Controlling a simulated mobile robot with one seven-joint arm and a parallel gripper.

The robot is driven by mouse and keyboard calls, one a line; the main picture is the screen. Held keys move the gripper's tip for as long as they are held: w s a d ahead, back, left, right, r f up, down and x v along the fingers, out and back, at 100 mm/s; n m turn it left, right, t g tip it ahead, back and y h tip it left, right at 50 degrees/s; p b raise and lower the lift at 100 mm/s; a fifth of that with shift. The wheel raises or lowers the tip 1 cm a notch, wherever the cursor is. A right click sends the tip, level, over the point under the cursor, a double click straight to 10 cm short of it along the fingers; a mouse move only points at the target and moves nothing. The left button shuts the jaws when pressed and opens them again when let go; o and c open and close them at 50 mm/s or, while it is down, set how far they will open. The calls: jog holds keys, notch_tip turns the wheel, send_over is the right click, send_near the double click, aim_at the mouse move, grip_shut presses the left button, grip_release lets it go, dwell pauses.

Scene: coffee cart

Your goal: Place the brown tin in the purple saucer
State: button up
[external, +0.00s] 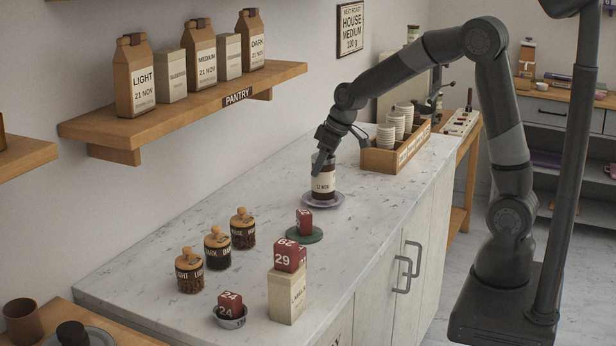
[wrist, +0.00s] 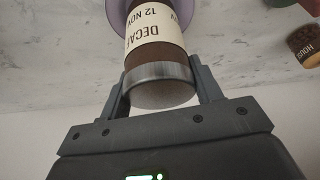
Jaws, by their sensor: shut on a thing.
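The brown tin (external: 323,186) has a cream label and a grey lid, and it stands upright at the purple saucer (external: 338,201) on the marble counter. In the wrist view the tin (wrist: 152,42) reads "DECAF 12 NOV", and the purple saucer (wrist: 185,12) shows behind its base. My gripper (external: 322,160) is shut on the tin near its lid, with one finger on each side in the wrist view (wrist: 162,88). The tin looks to be over or on the saucer; I cannot tell whether its base touches it.
A green saucer (external: 316,236) with a red block (external: 304,222) is in front. Several corked jars (external: 217,250) stand to the left. A carton (external: 287,295) with a red block on top stands nearer. A wooden crate of cups (external: 378,160) is behind to the right.

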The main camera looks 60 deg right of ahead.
jog(key=shift+f, duration=0.65)
jog(key=shift+f, duration=0.1)
jog(key=o, duration=1.2)
jog(key=shift+c, duration=0.2)
jog(key=a+v, duration=0.1)
jog(key=v, duration=1)
jog(key=s+a+m, duration=0.1)
jog(key=s+a, duration=0.1)
jog(key=s, duration=1)
jog(key=s+a+r+m+t, duration=0.1)
jog(key=s+a, duration=0.1)
jog(key=s, duration=1.1)
jog(key=shift+s+a+r+h, duration=0.15)
jog(key=shift+s+a+h, duration=0.1)
jog(key=shift+h, duration=0.15)
